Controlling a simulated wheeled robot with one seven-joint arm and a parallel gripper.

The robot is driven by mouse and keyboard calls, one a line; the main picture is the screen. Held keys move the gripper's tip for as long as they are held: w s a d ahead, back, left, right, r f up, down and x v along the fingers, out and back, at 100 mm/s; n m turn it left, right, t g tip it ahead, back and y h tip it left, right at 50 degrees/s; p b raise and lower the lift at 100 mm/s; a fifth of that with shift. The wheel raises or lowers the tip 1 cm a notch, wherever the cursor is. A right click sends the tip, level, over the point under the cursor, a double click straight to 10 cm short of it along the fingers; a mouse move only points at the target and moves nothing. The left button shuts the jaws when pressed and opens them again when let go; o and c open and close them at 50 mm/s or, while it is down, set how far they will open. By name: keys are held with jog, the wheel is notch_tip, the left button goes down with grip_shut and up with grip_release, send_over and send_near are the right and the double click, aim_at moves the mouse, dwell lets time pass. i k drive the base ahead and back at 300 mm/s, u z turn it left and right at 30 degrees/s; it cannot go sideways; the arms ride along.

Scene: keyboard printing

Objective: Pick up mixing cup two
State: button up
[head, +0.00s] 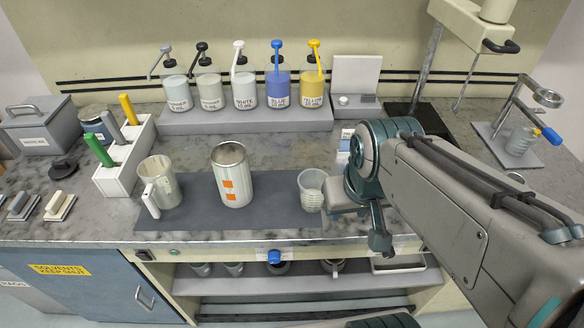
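No cup shows a readable number, so I cannot tell by label which is mixing cup two. A small translucent cup (312,195) with measuring marks stands upright at the right of the dark mat. A pale can-like container (232,178) with two orange squares stands mid-mat, and a smeared, handled jug (163,190) stands at its left. My gripper (352,205) is at the mat's right end, close to the right of the translucent cup. I cannot tell whether it touches the cup. Its fingers are partly hidden, and no held object shows.
A dark mat (270,208) lies on the counter. Several pump bottles stand on a grey shelf behind, beside a scale (355,98). A white rack (130,160) of colored-handled tools is at left. A stand (510,140) is at right. Counter behind the mat is mostly clear.

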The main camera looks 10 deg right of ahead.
aim_at(310, 181)
jog(key=u, duration=1.6)
jog(key=k, duration=0.45)
jog(key=z, duration=1.15)
